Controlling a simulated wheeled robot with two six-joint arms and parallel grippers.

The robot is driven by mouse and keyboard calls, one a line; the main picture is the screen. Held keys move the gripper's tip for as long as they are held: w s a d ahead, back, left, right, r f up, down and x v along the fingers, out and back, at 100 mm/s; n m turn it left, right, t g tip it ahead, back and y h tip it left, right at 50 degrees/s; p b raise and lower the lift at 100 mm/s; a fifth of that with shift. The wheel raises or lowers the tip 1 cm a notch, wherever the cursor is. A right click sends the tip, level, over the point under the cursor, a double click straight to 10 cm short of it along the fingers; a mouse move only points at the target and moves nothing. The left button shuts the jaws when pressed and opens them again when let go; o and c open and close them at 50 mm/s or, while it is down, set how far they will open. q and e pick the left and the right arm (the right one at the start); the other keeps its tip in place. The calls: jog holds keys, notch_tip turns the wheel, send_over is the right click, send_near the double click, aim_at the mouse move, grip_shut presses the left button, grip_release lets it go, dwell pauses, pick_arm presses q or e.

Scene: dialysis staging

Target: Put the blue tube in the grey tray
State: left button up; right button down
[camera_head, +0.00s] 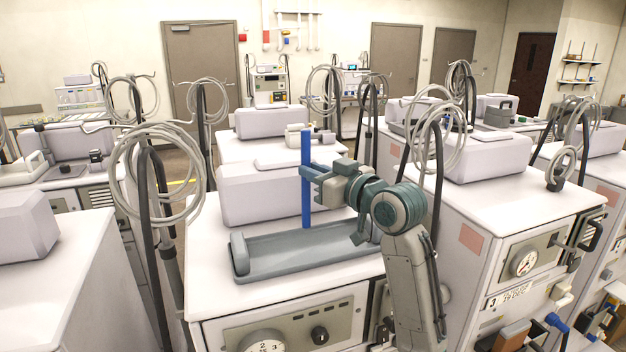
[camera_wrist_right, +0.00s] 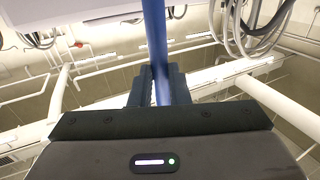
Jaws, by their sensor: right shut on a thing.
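The blue tube (camera_head: 306,190) stands upright in the head view, its lower end in front of the far edge of the grey tray (camera_head: 315,262). I cannot tell whether it touches the tray. My right gripper (camera_head: 308,172) is shut on the tube at about its middle. In the right wrist view the tube (camera_wrist_right: 155,45) runs between the two fingers of the gripper (camera_wrist_right: 156,85). The grey tray is a long, shallow tray lying on top of a white machine, and its inside looks empty. My left gripper is not in view.
A pale rounded case (camera_head: 262,195) stands right behind the tray. Coiled hoses on a dark pole (camera_head: 150,165) rise at the left of the machine. Another white machine (camera_head: 480,200) stands close on the right. The air above the tray's front is clear.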

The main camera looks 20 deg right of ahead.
aim_at(309, 187)
jog(key=shift+w+f+p, duration=0.1)
jog(key=shift+f+p, duration=0.85)
jog(key=shift+f, duration=0.75)
jog(key=shift+a, duration=0.1)
jog(key=shift+f, duration=0.1)
jog(key=shift+f, duration=0.15)
jog(key=c, duration=1.4)
grip_release()
